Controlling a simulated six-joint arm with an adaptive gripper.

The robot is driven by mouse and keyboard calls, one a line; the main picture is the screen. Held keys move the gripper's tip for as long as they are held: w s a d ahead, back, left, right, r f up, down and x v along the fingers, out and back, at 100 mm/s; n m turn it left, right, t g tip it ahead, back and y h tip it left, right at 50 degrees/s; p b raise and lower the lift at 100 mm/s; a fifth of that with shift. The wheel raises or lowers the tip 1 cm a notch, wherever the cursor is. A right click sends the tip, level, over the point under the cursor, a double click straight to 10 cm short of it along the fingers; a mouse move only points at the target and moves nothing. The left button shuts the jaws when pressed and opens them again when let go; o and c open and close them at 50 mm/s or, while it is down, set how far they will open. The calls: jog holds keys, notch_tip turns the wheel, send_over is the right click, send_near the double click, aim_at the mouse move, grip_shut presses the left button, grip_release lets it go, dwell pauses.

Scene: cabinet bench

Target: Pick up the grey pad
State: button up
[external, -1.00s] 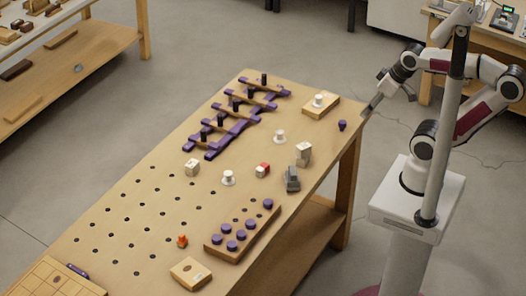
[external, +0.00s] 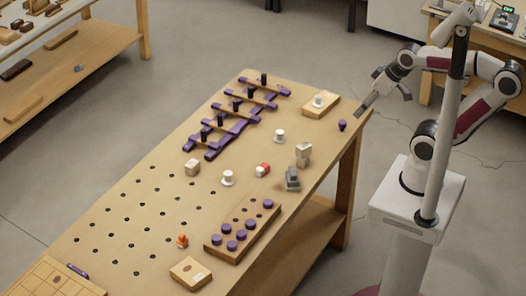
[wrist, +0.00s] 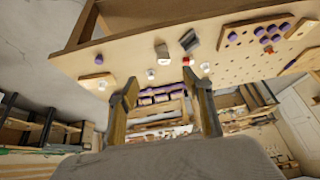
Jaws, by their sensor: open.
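The likely grey pad is a dark grey stepped block (external: 292,179) on the bench top near its right edge; it also shows in the wrist view (wrist: 193,40), tilted in the picture, upper middle. My gripper (external: 384,100) is off the bench's far right corner, well apart from the grey block. In the wrist view my gripper (wrist: 161,84) has its two fingers spread with nothing between them.
A beige block (external: 303,154) stands just behind the grey one, and a red and white block (external: 262,170) lies to its left. White knobs (external: 228,177) stand nearby. A board with purple pegs (external: 242,232) lies in front. A purple rack (external: 237,120) is farther back.

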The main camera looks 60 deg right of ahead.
jog(key=w+a+r+m+t+y, duration=0.1)
jog(key=w+a+r+t+y, duration=0.15)
jog(key=w+a, duration=0.7)
jog(key=w+a+r+m+t+y, duration=0.1)
jog(key=w+a+r+t+y, duration=0.15)
jog(key=w+a, duration=0.7)
jog(key=w+a+f+m+t+h, duration=0.1)
jog(key=w+a+f+m+h, duration=0.1)
jog(key=w, duration=0.4)
jog(key=w+a+f+m+t+h, duration=0.1)
jog(key=w+a+f+m+h, duration=0.1)
jog(key=w, duration=0.4)
notch_tip(320, 180, down, 12)
jog(key=s+a+m+h, duration=0.1)
jog(key=s+m+h, duration=0.1)
jog(key=m+h, duration=0.35)
jog(key=s+d+f+g+h, duration=0.1)
jog(key=s+f+h, duration=0.3)
jog(key=s, duration=0.4)
jog(key=s+f+g+h, duration=0.1)
jog(key=s+f+h, duration=0.3)
jog(key=s+h, duration=0.3)
jog(key=shift+s+d+g, duration=0.3)
jog(key=shift+s+d, duration=0.05)
jog(key=shift+s, duration=0.35)
jog(key=shift+f, duration=0.15)
